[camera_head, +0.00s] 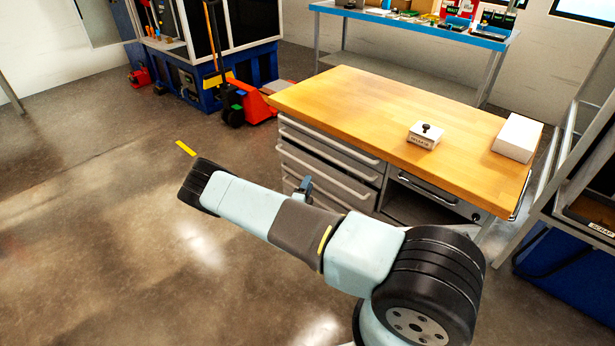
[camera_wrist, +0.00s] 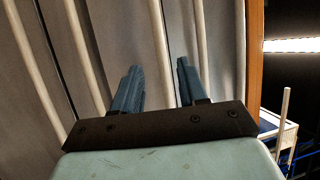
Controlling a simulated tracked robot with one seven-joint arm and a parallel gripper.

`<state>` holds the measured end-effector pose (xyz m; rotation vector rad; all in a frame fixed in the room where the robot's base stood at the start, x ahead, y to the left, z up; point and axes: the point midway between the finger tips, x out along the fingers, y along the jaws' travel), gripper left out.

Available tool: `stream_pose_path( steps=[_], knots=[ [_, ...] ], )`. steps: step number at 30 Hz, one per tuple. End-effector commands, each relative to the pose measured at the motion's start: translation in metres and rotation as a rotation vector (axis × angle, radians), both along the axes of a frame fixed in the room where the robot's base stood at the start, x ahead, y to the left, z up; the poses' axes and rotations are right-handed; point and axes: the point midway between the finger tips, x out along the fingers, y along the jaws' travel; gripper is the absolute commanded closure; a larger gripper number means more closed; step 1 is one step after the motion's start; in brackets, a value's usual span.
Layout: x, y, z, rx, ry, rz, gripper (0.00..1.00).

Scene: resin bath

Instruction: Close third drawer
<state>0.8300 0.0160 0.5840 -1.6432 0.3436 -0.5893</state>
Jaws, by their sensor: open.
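The grey drawer stack (camera_head: 330,150) is under the left part of the wooden-topped workbench. Its drawers have long pale bar handles, and my arm hides the lower ones in part. In the wrist view the drawer fronts (camera_wrist: 120,35) appear sideways, with the handles as near-vertical bars. The third handle from the wooden top (camera_wrist: 85,50) lies left of my fingers. I cannot tell clearly how far the third drawer stands out. My gripper (camera_wrist: 157,88) is open and empty, facing the fronts, with the second handle (camera_wrist: 160,50) between its fingers in the picture; contact is unclear.
On the workbench top (camera_head: 350,100) are a small white box with a black knob (camera_head: 425,134) and a white block (camera_head: 517,138). A red pallet truck (camera_head: 258,104) stands behind left. A frame with a blue bin (camera_head: 570,270) stands at right. The left floor is clear.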

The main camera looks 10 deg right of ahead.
Motion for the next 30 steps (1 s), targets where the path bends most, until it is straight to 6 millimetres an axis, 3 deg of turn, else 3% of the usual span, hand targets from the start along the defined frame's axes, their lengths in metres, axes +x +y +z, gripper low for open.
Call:
stream_pose_path(
  steps=[10,23,30],
  knots=[
    [0.040,-0.027,0.009,0.000,-0.002,-0.001,0.58],
    [0.048,-0.032,0.011,0.000,0.000,-0.001,0.58],
    [0.048,-0.032,0.011,0.000,0.000,-0.001,0.78]
  ],
)
